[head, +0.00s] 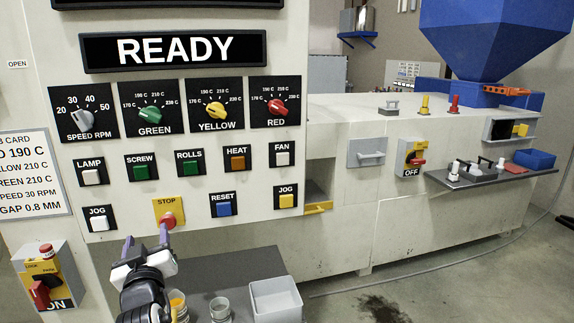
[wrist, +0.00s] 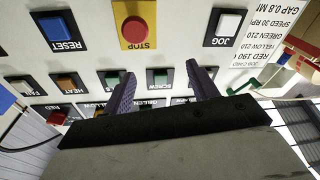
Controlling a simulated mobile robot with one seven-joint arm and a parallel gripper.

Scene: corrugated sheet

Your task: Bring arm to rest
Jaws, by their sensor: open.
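My gripper (head: 146,245) is raised in front of the lower part of the white control panel (head: 125,205), just below and left of the red STOP button (head: 168,220) on its yellow plate. Its two purple-grey fingers are apart with nothing between them. In the wrist view the picture is upside down; the open fingers (wrist: 163,85) point at the panel, with the red STOP button (wrist: 134,30) beyond them. I cannot tell whether a fingertip touches the panel. The display (head: 175,49) reads READY.
A dark shelf (head: 215,277) below the panel holds small cups (head: 219,308) and a white bin (head: 275,300), close to my arm. A red-handled switch (head: 42,285) is at lower left. A long white machine (head: 420,220) with a blue hopper (head: 490,40) stands right. Floor at right has a dark stain and a cable.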

